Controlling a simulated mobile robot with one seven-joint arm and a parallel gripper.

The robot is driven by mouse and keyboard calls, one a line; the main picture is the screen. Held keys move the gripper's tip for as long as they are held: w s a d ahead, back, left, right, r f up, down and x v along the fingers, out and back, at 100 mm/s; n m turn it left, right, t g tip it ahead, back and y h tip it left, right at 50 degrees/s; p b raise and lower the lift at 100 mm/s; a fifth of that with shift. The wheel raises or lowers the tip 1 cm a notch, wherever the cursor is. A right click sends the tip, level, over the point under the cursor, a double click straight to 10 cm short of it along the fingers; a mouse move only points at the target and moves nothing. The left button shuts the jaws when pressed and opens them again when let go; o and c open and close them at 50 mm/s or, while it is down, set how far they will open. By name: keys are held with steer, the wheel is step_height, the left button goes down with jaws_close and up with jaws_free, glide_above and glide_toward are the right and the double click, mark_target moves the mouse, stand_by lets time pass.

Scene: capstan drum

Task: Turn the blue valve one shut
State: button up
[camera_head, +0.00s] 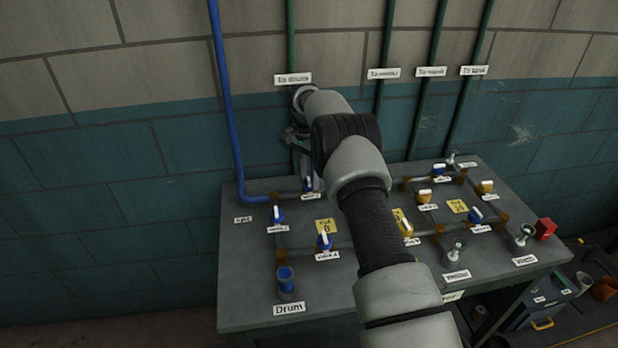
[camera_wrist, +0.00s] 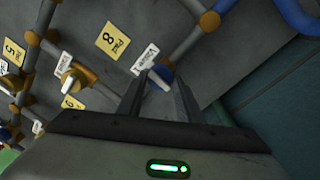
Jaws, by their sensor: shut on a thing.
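A blue valve (camera_wrist: 160,75) with a white handle sits on a grey pipe on the panel. In the wrist view its handle lies between the two fingers of my gripper (camera_wrist: 161,84), which is shut on it. In the head view this appears to be the upper left blue valve (camera_head: 308,185), just right of where the blue pipe joins. My arm covers much of the gripper there.
Other blue valves stand close by, at the left (camera_head: 278,216) and in front (camera_head: 324,241). A yellow valve (camera_head: 406,229) stands right of my arm. A blue pipe (camera_head: 227,100) runs up the wall at left. Bare panel (camera_head: 243,285) lies at front left.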

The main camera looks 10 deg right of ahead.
mark_target(306, 180)
steer(key=shift+a, duration=0.1)
steer(key=o, duration=1)
steer(key=r+p, duration=0.2)
steer(key=r, duration=0.3)
steer(key=r+p, duration=0.3)
steer(key=r, duration=0.3)
steer(key=w+r+p, duration=0.1)
steer(key=r+p, duration=0.1)
steer(key=r, duration=0.4)
steer(key=shift+a+r, duration=0.15)
steer(key=shift+a, duration=0.2)
